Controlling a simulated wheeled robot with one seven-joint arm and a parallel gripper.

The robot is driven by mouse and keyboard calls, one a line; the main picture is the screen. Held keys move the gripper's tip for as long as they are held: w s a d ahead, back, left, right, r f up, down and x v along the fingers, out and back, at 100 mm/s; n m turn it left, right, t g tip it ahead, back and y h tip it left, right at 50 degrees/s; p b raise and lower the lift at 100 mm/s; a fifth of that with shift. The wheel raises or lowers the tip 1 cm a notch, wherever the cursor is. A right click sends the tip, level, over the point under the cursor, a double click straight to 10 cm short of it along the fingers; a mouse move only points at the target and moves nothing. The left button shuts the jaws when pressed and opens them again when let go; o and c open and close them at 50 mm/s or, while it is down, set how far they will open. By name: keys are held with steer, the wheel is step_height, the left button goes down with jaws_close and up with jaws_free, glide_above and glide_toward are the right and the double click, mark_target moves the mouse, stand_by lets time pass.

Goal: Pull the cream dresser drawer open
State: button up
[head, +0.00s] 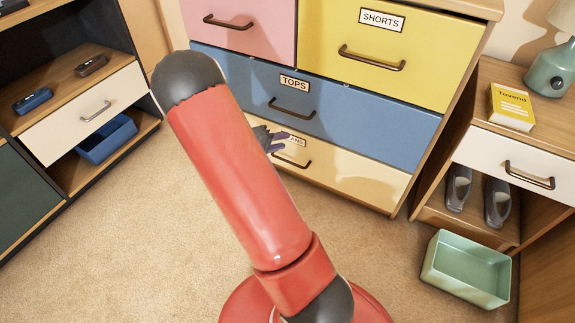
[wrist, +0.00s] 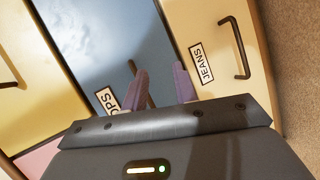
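The cream drawer (head: 350,180) is the bottom one of the dresser and sits flush with the front. It also shows in the wrist view (wrist: 208,22). Its dark handle (head: 293,161) shows in full in the wrist view (wrist: 237,48), beside the JEANS label (wrist: 202,63). My gripper (head: 271,139) is in front of the dresser near the top of the cream drawer. In the wrist view its two purple fingers (wrist: 160,84) are apart, with nothing held between them. The handle lies to the right of the fingers there. My red arm hides the drawer's left part in the head view.
The blue TOPS drawer (head: 370,108) is just above, its handle partly behind my fingers in the wrist view. A nightstand with a cream drawer (head: 500,160) and a green bin (head: 467,269) stand at right. Carpet (head: 370,250) before the dresser is clear.

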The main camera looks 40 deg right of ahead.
step_height(320, 180, down, 10)
steer(key=w+d+n+t+h+b, duration=0.1)
steer(key=w+d+n+t, duration=0.1)
steer(key=w+n, duration=0.1)
steer(key=n+t+b, duration=0.1)
steer(key=n+t, duration=0.2)
steer(key=t, duration=0.1)
glide_toward(289, 162)
steer(key=r+x, duration=0.1)
steer(key=x, duration=0.5)
steer(key=f+b+x, duration=0.1)
steer(key=x, duration=0.3)
steer(key=shift+w+d+f, duration=0.15)
steer(key=shift+f, duration=0.1)
jaws_close()
